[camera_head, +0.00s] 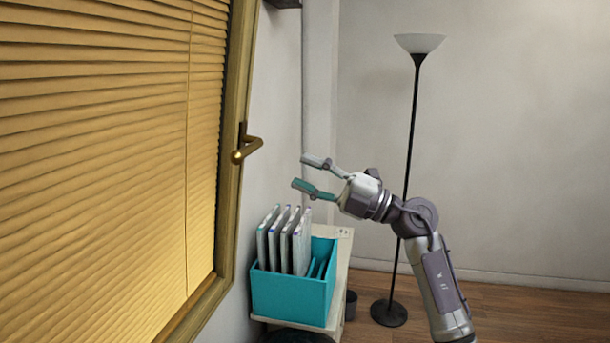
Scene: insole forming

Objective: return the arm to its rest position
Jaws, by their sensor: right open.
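My right arm comes in from the lower right and bends at the elbow. Its right gripper (310,172) points left, with its two fingers spread apart and nothing between them. It appears above the teal box in the picture, apart from it. My left gripper is not in view.
A teal box (285,297) with several upright thin cases (285,240) stands on a pale shelf (343,270). A floor lamp (411,130) stands behind my right arm. A window with yellow blinds (100,150) and a brass handle (245,150) fills the left. Open wall lies at upper right.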

